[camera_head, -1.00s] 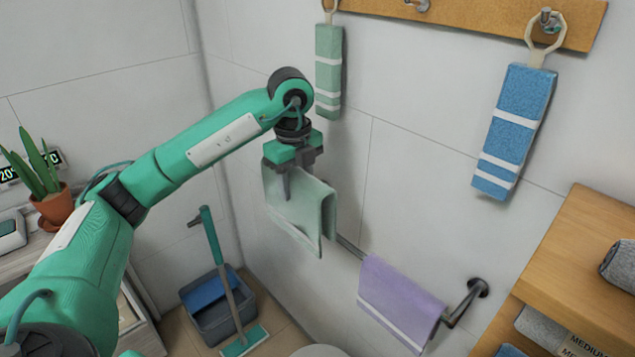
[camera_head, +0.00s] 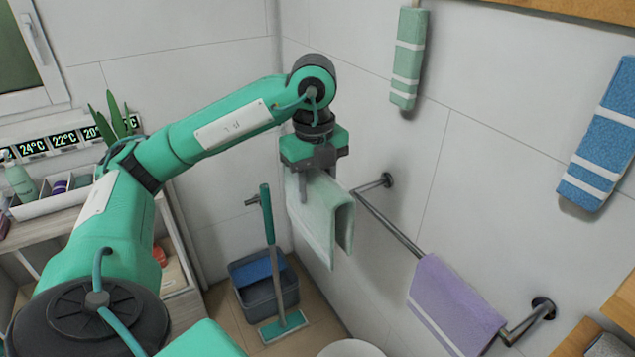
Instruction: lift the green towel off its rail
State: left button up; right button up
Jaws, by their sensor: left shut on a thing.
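The pale green towel (camera_head: 320,215) hangs folded from my left gripper (camera_head: 317,178), which is shut on its top fold. The towel is in front of and left of the metal rail's (camera_head: 390,227) left corner. The towel's right edge meets that corner in the picture; I cannot tell whether they touch. The rail's left bracket and bare left stretch show clear of the towel. A purple towel (camera_head: 455,308) hangs over the rail's right part. My right gripper is not in view.
A green towel (camera_head: 408,60) and a blue towel (camera_head: 603,135) hang higher on the wall. A bucket (camera_head: 265,300) and a mop (camera_head: 268,225) stand on the floor below. A cabinet with a tray (camera_head: 60,200) is at the left. A wooden shelf edge shows at lower right.

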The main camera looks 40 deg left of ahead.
aim_at(327, 214)
pick_arm(q)
jog(key=shift+r+p, duration=0.5)
jog(key=shift+r, duration=0.05)
jog(key=shift+s+d, duration=0.15)
jog(key=shift+s, duration=0.05)
jog(key=s+d+p, duration=0.1)
jog(key=s+d, duration=0.5)
jog(key=s, duration=0.1)
jog(key=shift+s, duration=0.25)
jog(key=shift+f, duration=0.15)
